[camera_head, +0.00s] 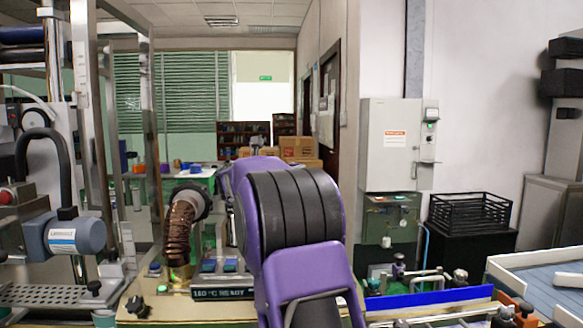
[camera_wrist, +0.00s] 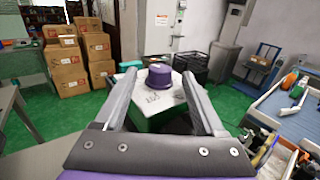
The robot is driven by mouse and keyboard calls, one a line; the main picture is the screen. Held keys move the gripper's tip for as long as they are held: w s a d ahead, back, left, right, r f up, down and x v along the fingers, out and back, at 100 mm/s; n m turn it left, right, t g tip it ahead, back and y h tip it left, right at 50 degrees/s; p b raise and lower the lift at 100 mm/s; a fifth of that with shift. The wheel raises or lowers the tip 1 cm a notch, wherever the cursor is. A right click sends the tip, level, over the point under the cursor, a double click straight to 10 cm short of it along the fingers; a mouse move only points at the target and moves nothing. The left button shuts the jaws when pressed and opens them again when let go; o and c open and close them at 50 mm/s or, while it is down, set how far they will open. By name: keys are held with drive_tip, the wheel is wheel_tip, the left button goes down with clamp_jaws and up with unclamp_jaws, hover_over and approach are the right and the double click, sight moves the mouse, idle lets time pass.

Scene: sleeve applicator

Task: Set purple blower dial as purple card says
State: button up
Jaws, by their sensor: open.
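The purple dial (camera_wrist: 159,78) is a round knob on a white panel (camera_wrist: 152,106) with dark scale marks in the wrist view. Part of the lettering on the panel is too small to read surely. My gripper (camera_wrist: 158,73) is open, with one finger on each side of the dial in the picture. The dial seems to lie beyond the fingertips, and I cannot tell the exact gap. I see no contact. In the head view my purple arm hides the gripper and the dial. I cannot make out a purple card in either view.
A display panel (camera_head: 222,293) reading about "180 °C READY" and a ribbed brown hose (camera_head: 180,232) stand left of my arm. A black crate (camera_head: 470,210) is at the right. Cardboard boxes (camera_wrist: 66,69) and a blue-bedded tray (camera_wrist: 283,101) flank the panel in the wrist view.

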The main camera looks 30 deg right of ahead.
drive_tip(key=shift+x, duration=0.9)
drive_tip(key=shift+c, duration=0.4)
clamp_jaws()
drive_tip(key=shift+r, duration=0.1)
